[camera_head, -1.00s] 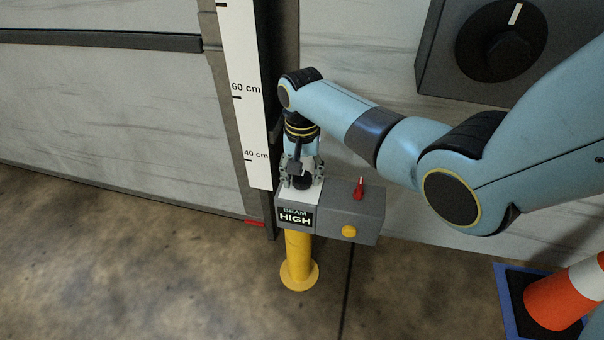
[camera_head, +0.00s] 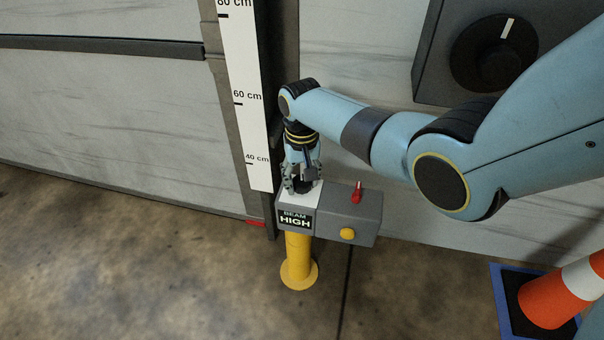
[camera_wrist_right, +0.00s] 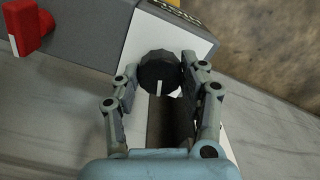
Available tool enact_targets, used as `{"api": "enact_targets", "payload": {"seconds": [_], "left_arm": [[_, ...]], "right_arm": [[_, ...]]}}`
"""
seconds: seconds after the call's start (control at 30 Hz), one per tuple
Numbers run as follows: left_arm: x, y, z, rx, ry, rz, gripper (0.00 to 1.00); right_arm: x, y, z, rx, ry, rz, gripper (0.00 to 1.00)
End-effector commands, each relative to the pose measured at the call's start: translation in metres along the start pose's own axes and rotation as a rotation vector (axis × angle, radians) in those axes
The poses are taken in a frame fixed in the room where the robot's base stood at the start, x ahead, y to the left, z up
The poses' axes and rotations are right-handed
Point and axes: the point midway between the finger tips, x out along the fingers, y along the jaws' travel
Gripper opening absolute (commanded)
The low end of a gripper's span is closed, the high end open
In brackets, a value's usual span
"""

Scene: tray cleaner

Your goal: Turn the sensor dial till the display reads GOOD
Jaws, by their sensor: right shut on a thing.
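The sensor box (camera_head: 345,212) stands on a yellow post (camera_head: 298,258). Its display (camera_head: 295,220) reads BEAM HIGH. The black sensor dial (camera_wrist_right: 160,70) sits on the white top of the box, with a white mark on the rim facing my palm in the right wrist view. My right gripper (camera_head: 302,187) points down from above the box, its fingers on either side of the dial and shut on it. In the head view the fingers hide most of the dial. My left gripper is not in view.
The box carries a red switch (camera_head: 357,193) and a yellow button (camera_head: 347,234). A white height scale (camera_head: 247,130) stands behind, left of the gripper. A large dark dial panel (camera_head: 432,70) is on the wall. An orange cone (camera_head: 548,302) stands at the lower right.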

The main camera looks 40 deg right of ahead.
Motion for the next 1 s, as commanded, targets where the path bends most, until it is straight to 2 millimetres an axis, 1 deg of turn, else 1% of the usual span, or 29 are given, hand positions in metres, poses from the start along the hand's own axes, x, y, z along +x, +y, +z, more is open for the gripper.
{"api": "enact_targets", "payload": {"seconds": [0.03,0.13,0.4,0.7,0.9,0.93,1.0], "left_arm": [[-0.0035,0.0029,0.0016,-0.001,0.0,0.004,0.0],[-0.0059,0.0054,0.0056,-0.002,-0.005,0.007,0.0],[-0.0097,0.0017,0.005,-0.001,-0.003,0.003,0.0],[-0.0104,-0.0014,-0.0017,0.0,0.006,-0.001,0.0],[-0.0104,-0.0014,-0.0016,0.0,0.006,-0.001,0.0],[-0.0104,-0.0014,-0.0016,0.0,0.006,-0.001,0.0],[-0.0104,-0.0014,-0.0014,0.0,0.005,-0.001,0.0]], "right_arm": [[-0.0024,-0.0008,0.0,-0.029,-0.001,-0.001,0.1],[-0.0019,-0.0008,0.0,-0.087,-0.001,-0.001,0.1],[-0.0005,-0.0008,0.0,-0.184,0.0,-0.001,0.1],[0.0006,-0.0005,0.0004,-0.205,-0.001,-0.001,0.1],[0.0006,-0.0005,0.0004,-0.205,-0.001,-0.001,0.1],[0.0006,-0.0005,0.0004,-0.205,-0.001,-0.001,0.46],[0.0006,-0.0005,0.0004,-0.204,-0.001,-0.001,0.56]]}}
